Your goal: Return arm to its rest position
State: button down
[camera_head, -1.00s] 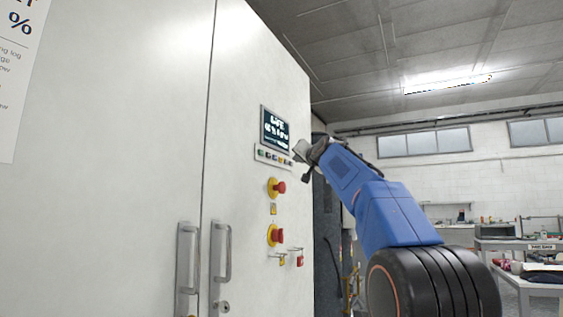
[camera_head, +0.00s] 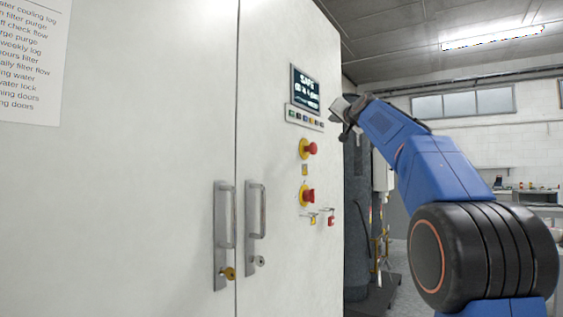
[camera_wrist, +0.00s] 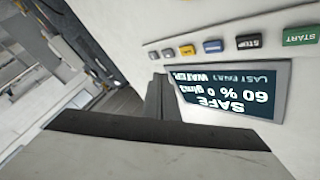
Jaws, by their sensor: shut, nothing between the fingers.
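My blue arm reaches up and left in the head view, and my gripper (camera_head: 340,108) is at its end. The gripper is shut and empty, just right of the washer's screen (camera_head: 305,88) and button row (camera_head: 304,117). In the wrist view the screen (camera_wrist: 228,92) appears upside down and reads "SAFE", with the button row (camera_wrist: 240,43) beside it. Dark gripper parts (camera_wrist: 158,97) stand in front of the screen's edge. I see no contact with the panel.
The white washer cabinet (camera_head: 150,170) fills the left, with two door handles (camera_head: 257,212). A dark grey column (camera_head: 356,200) stands behind. Open room lies to the right, with a bench at the back.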

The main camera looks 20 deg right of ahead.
jog(key=s+a+f+n+g+y, duration=0.1)
jog(key=s+a+f+n+g, duration=0.1)
jog(key=s+a+f, duration=0.7)
jog(key=s+a+f+n+g+y, duration=0.1)
jog(key=s+a+f+g, duration=0.25)
jog(key=f, duration=0.95)
jog(key=s+a+f+n+g+y, duration=0.1)
jog(key=s+a+f+n+g, duration=0.1)
jog(key=s+a+f, duration=0.7)
jog(key=s+f+n+g, duration=0.1)
jog(key=s+f+g, duration=0.1)
jog(key=s+f, duration=0.7)
jog(key=s+f+n+g, duration=0.1)
jog(key=s+f+g, duration=0.1)
jog(key=s+f, duration=0.8)
jog(key=s+a+f+n+g, duration=0.1)
jog(key=s+f+g, duration=0.2)
jog(key=s+f, duration=0.6)
notch_tip(320, 180, down, 11)
jog(key=shift+s+f+n+h, duration=0.1)
jog(key=shift+s+n+h, duration=0.2)
jog(key=shift+s+n, duration=0.1)
